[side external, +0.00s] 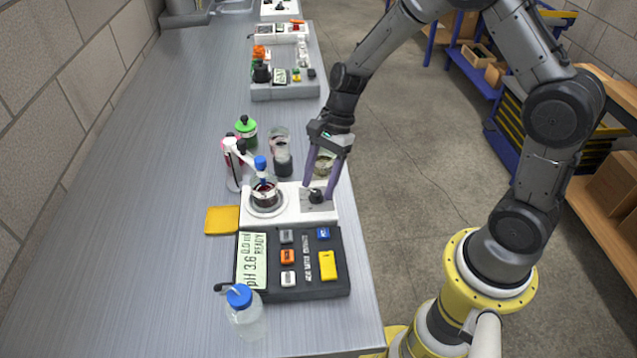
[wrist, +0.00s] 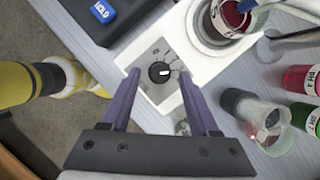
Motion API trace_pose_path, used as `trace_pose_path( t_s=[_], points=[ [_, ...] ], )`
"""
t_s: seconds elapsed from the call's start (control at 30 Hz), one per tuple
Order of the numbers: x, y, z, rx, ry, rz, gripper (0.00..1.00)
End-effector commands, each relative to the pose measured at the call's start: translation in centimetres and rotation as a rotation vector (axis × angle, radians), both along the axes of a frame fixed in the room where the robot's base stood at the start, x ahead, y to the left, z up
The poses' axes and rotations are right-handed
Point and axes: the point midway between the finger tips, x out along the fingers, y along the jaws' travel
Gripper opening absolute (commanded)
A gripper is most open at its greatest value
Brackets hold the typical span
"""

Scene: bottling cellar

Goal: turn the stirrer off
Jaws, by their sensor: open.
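The stirrer (side external: 290,216) is a white unit on the bench, and it also shows in the wrist view (wrist: 203,66). Its black knob (wrist: 159,72) has a white pointer mark and sits on a grey plate; the knob also shows in the side view (side external: 316,196). A beaker of dark red liquid (side external: 265,191) stands on the stirrer's round plate. My gripper (wrist: 159,82) is open, its purple fingers on either side of the knob with gaps visible. In the side view my gripper (side external: 317,191) points down at the knob. Contact cannot be told.
A dark pH meter (side external: 291,285) stands directly in front of the stirrer. A blue-capped wash bottle (side external: 243,310) is nearer the front. Glass beakers (side external: 280,142) and a green-capped bottle (side external: 246,130) stand behind. A yellow pad (side external: 222,219) lies left. The bench's left side is clear.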

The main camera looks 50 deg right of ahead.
Motion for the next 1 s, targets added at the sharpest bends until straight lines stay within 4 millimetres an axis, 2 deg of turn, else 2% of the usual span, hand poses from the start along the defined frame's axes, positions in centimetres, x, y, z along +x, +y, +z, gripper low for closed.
trace_pose_path(
  t_s=[0.13,0.4,0.47,0.7,0.77,1.0],
  points=[
    [-0.02,0.28,-0.74,-0.001,0.000,0.001,0.61],
    [0.00,0.33,-0.82,-0.001,0.000,0.001,0.61],
    [0.00,0.32,-0.81,-0.001,0.000,0.001,0.53],
    [0.00,0.31,-0.79,-0.001,0.000,0.001,0.09],
    [0.00,0.31,-0.79,-0.001,-0.001,0.001,0.00],
    [0.01,0.30,-0.78,-0.001,-0.002,0.004,0.00]
  ],
)
